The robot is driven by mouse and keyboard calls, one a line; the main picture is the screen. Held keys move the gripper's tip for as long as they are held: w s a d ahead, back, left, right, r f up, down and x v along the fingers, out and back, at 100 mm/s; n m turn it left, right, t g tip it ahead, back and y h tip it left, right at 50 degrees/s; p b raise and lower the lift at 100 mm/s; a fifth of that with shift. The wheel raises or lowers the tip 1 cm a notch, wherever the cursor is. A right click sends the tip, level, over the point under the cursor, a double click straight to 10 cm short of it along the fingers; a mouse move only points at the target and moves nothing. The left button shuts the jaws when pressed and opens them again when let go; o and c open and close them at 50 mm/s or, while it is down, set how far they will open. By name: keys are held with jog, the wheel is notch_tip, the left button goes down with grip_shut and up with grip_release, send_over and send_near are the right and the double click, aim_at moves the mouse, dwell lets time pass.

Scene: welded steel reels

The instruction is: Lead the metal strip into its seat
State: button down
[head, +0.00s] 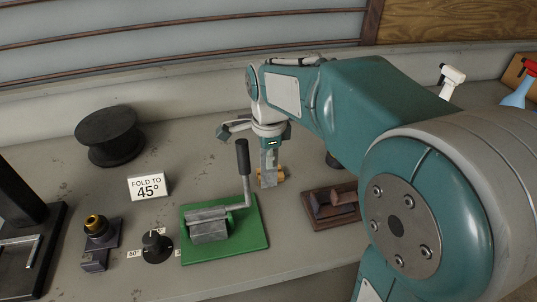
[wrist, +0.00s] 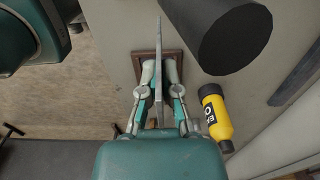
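The metal strip (head: 268,170) is a flat grey piece hanging down from my gripper (head: 267,147) in the head view. In the wrist view my gripper (wrist: 159,88) has a finger on each side of the strip (wrist: 158,50), which shows edge-on. The fingers look closed on it. The bending tool (head: 208,229) has a grey metal block on a green base plate (head: 240,240), with an upright black-handled lever (head: 244,172). The strip is behind and to the right of that lever, apart from the block. I cannot tell whether its lower end touches anything.
A brown wooden stand (head: 325,212) with dark pieces is right of the green base. A yellow bottle (wrist: 215,115) and a dark cylinder (wrist: 222,35) are near my gripper. A "FOLD TO 45°" sign (head: 149,187), black dial (head: 156,246) and black reel (head: 108,137) stand left.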

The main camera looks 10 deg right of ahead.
dwell(0.4)
jog(key=shift+w+d+f, duration=0.6)
jog(key=shift+w+f, duration=1.5)
jog(key=shift+w, duration=0.15)
jog(key=shift+w+d+f, duration=0.6)
jog(key=shift+w+f, duration=1.5)
jog(key=shift+w, duration=0.15)
jog(key=shift+w+d+f, duration=0.6)
jog(key=shift+w+f, duration=1.5)
jog(key=shift+w, duration=0.15)
jog(key=shift+f, duration=0.15)
jog(key=c, duration=0.8)
grip_release()
